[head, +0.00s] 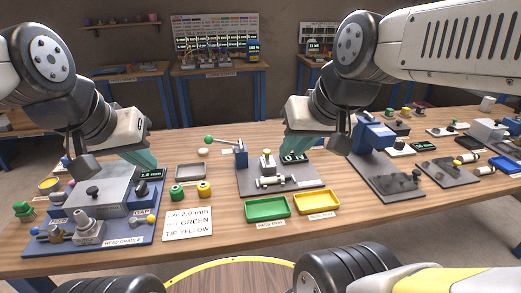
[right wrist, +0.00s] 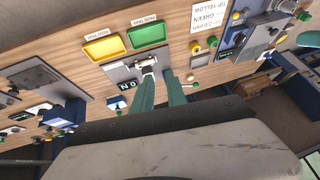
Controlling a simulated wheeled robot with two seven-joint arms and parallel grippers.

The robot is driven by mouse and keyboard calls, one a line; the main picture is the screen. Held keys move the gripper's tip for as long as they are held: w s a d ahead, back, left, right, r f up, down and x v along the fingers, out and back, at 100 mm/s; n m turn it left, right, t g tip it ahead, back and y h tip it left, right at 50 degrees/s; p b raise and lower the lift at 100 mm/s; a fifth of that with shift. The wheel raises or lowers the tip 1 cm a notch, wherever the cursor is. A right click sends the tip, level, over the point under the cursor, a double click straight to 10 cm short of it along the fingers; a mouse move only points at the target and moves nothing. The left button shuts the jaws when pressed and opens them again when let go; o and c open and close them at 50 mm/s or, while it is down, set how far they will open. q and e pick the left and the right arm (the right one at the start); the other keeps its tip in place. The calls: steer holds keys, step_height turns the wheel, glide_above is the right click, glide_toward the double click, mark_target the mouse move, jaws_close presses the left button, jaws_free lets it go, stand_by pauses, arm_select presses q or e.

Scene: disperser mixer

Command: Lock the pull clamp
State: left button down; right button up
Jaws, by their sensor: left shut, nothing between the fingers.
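A grey fixture plate (head: 300,180) lies mid-table. On its far left stands a blue block (head: 241,158) with a lever ending in a green ball (head: 208,139), which points left. A silver cylindrical part (head: 272,181) lies on the plate, and it also shows in the right wrist view (right wrist: 146,62). I cannot tell for sure which part is the pull clamp. My right gripper (head: 291,151) is over the plate's far right with its teal fingers apart and empty, also in the right wrist view (right wrist: 160,80).
A green tray (head: 267,218) and a yellow tray (head: 334,212) stand in front of the plate. A second fixture with a blue column (head: 374,135) stands at the right.

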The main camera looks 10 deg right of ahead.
steer(key=shift+m+g+h, duration=0.3)
steer(key=shift+g+h, duration=0.1)
steer(key=w, duration=0.3)
steer(key=w+r, duration=0.1)
steer(key=w, duration=0.2)
steer(key=w+d, duration=0.1)
steer(key=w, duration=0.3)
steer(key=shift+w+r, duration=0.1)
steer(key=shift+r, duration=0.25)
jaws_close()
steer(key=m+g+h, duration=0.1)
steer(key=h, duration=0.1)
glide_above(268, 158)
steer(key=w, duration=0.3)
step_height(268, 158, down, 12)
steer(key=f, duration=1)
steer(key=shift+w, duration=0.4)
steer(key=shift+s+f, duration=0.15)
steer(key=shift+s, duration=0.35)
steer(key=shift+s, duration=0.1)
